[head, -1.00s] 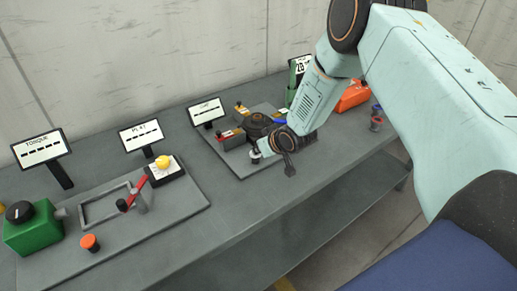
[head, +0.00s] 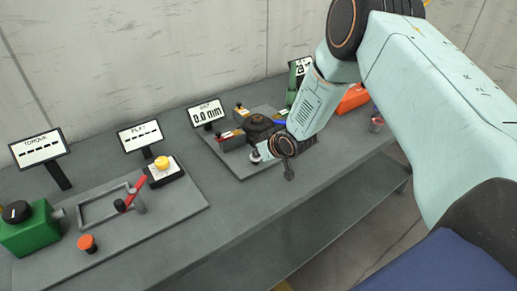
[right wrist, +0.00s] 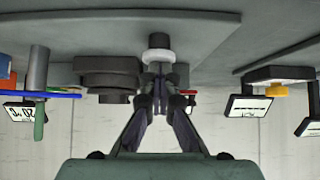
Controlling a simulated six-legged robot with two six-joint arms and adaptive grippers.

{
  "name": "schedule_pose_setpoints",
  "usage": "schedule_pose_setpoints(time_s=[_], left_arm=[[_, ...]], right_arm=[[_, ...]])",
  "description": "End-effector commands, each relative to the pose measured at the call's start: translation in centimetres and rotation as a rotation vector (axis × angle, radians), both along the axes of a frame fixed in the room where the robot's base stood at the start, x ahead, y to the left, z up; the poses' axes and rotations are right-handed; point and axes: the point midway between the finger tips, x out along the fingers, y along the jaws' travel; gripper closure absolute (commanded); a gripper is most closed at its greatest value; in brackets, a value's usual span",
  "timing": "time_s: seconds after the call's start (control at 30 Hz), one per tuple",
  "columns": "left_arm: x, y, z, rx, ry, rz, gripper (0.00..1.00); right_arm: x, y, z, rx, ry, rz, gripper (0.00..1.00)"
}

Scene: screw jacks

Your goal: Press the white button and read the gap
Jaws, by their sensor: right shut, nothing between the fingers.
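The white button (head: 255,158) stands at the front of the gray plate with the gap display. It also shows in the right wrist view (right wrist: 157,57) as a white cap on a dark base. My right gripper (head: 263,153) is shut and empty, its fingertips at the button; in the right wrist view its fingertips (right wrist: 160,84) meet near the white cap and appear to touch it. The gap display (head: 207,113) reads 0.0 mm. My left gripper is not in view.
A dark round jack (head: 260,127) stands close to my right gripper. To the left are a plate with a red lever (head: 134,191), a yellow button (head: 162,162), an orange button (head: 87,243) and a green box (head: 30,230). The bench front is clear.

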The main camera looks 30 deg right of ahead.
Motion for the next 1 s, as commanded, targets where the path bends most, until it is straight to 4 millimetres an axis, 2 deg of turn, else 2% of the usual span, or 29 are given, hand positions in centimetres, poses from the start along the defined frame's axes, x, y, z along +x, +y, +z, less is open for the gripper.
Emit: schedule_pose_setpoints(time_s=[0.03, 0.47, 0.57, 0.8, 1.0], left_arm=[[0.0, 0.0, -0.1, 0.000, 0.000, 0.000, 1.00], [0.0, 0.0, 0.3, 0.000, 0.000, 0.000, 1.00], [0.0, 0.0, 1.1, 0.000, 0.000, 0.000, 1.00], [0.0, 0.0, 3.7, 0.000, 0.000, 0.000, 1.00], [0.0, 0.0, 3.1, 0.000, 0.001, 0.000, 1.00]], right_arm=[[-1.0, 0.1, -1.2, 0.000, 0.032, 0.001, 1.00], [-0.9, 0.2, -0.7, 0.000, 0.031, 0.001, 1.00], [-0.7, 0.3, 0.4, -0.001, 0.027, 0.001, 1.00], [0.2, 0.8, 4.8, -0.002, 0.004, 0.001, 1.00], [-2.2, 0.4, 6.9, 0.004, -0.001, -0.005, 1.00]])
